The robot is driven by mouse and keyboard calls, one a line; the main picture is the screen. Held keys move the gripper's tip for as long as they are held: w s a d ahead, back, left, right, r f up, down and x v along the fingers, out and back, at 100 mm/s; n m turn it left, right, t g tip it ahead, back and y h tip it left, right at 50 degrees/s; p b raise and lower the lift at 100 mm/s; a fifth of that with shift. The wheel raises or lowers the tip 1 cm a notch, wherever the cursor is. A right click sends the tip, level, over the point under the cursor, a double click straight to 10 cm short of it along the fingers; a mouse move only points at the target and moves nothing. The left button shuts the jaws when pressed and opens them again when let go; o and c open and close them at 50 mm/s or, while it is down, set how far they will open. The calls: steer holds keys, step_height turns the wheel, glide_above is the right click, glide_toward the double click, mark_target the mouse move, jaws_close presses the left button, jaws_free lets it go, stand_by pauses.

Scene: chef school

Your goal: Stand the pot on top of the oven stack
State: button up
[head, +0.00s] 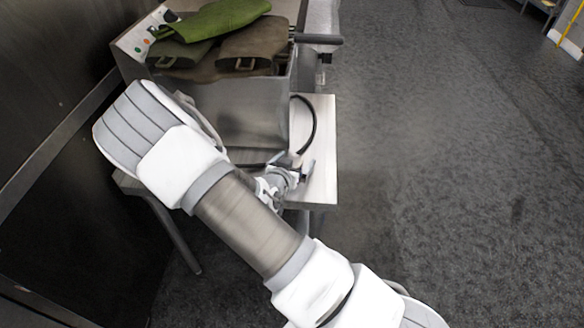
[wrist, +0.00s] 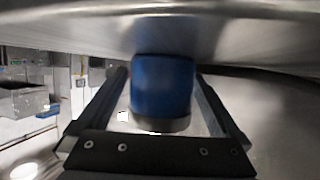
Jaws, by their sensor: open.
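A steel oven unit (head: 245,112) with a control panel at its left stands on a steel table in the head view. My gripper (head: 305,168) is low beside it, over the table's right part, and is small and partly hidden by my arm. In the wrist view my gripper (wrist: 163,100) is open, with its dark fingers on either side of a blue block-like piece (wrist: 162,85). A broad shiny metal surface (wrist: 230,35) lies just beyond that piece. I cannot tell whether these belong to the pot. No pot is clearly recognisable in the head view.
A green cloth (head: 218,18) and brown-green folded fabric items (head: 250,48) cover the oven's top. A black curved cable-like line (head: 314,120) runs by my gripper. The steel table (head: 325,180) ends close to its right. Open dark floor (head: 450,200) lies to the right.

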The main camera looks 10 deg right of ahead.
mark_target(298, 156)
jaws_close()
steer(key=shift+r, duration=0.6)
steer(key=r, duration=0.1)
steer(key=r+p, duration=0.1)
steer(key=s+r, duration=0.1)
steer(key=shift+d+r+p, duration=0.25)
steer(key=shift+r+p, duration=0.15)
steer(key=s+d+r+p, duration=0.5)
steer(key=s+r+p, duration=0.1)
steer(key=s, duration=0.3)
steer(key=shift+p, duration=0.8)
